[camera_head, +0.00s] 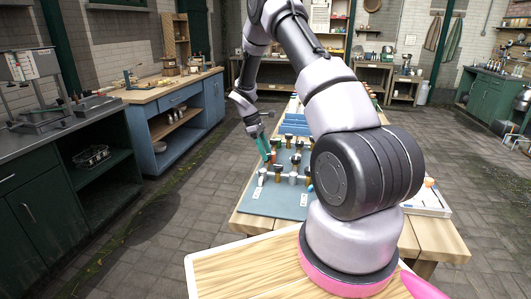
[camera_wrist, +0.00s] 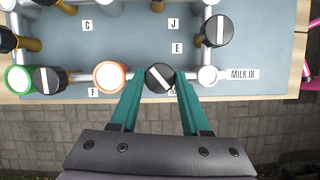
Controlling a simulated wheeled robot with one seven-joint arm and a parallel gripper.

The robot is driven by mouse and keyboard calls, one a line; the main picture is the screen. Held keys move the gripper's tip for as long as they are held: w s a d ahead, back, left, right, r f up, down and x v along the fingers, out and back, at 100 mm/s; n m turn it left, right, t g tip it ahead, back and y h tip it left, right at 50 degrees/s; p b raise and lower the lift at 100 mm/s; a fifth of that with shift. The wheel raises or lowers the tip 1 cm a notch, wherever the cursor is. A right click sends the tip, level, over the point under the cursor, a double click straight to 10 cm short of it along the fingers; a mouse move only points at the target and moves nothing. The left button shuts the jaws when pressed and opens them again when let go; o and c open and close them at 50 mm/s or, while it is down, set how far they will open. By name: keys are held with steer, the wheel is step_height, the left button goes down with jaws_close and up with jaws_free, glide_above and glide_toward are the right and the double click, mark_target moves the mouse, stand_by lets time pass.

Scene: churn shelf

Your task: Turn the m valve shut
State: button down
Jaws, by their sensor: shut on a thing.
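The m valve (camera_wrist: 160,78) is a round black knob with a white stripe, on the pale pipe along the near edge of the board. Its stripe lies diagonally, from upper left to lower right in the wrist view. A label just below it is partly hidden by a finger; what shows looks like an M. My gripper (camera_wrist: 159,84) has its two green fingers shut on the knob, one on each side. In the head view my gripper (camera_head: 265,149) reaches down to the board, and the knob is too small to make out there.
An orange-rimmed white cap (camera_wrist: 110,76) sits left of the knob, near label F. A black striped knob (camera_wrist: 48,79) is farther left, another (camera_wrist: 217,30) up right near E. A pipe fitting (camera_wrist: 208,76) is close right, beside the MILK IN label (camera_wrist: 242,74). The blue-grey board (camera_head: 285,209) lies on a wooden table.

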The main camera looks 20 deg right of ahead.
steer(key=m, duration=0.2)
steer(key=m+g+y, duration=0.1)
steer(key=m, duration=0.1)
steer(key=shift+w+d+m+y, duration=0.1)
steer(key=shift+w+m+y, duration=0.05)
steer(key=shift+m+y, duration=0.15)
steer(key=shift+m+g+y, duration=0.3)
steer(key=shift+m+y, duration=0.2)
steer(key=shift+m, duration=1.1)
steer(key=shift+c, duration=1.8)
jaws_free()
steer(key=shift+d, duration=0.1)
steer(key=d+v, duration=0.1)
steer(key=v, duration=0.9)
steer(key=shift+a+r, duration=0.35)
steer(key=shift+a, duration=0.1)
steer(key=shift+w, duration=0.15)
